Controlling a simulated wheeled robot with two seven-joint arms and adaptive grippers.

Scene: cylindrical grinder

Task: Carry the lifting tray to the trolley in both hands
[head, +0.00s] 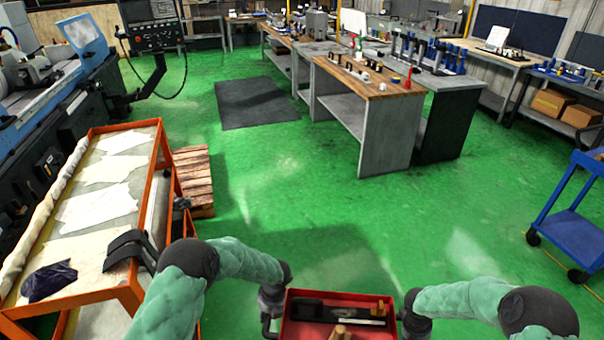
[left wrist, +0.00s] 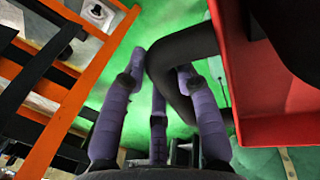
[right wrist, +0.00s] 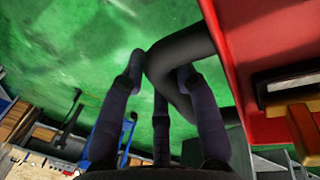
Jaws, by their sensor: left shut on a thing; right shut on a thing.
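The red lifting tray (head: 300,334) is at the bottom of the head view, in front of me, cut off by the frame edge. It holds a dark tool, a pale bar and wooden pieces. My left gripper (head: 270,305) is shut on the tray's black left handle; the left wrist view shows its purple fingers (left wrist: 160,65) around it. My right gripper (head: 410,310) is at the tray's right side; the right wrist view shows its fingers (right wrist: 160,65) shut on the other black handle. A blue trolley (head: 572,228) with dark castors stands at the right edge, apart from the tray.
An orange-framed bench (head: 160,165) with paper sheets stands close on the left. A wooden pallet (head: 194,180) is behind it. Grey worktables (head: 385,130) stand ahead. The green floor between the tables and the tray, and toward the blue trolley, is clear.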

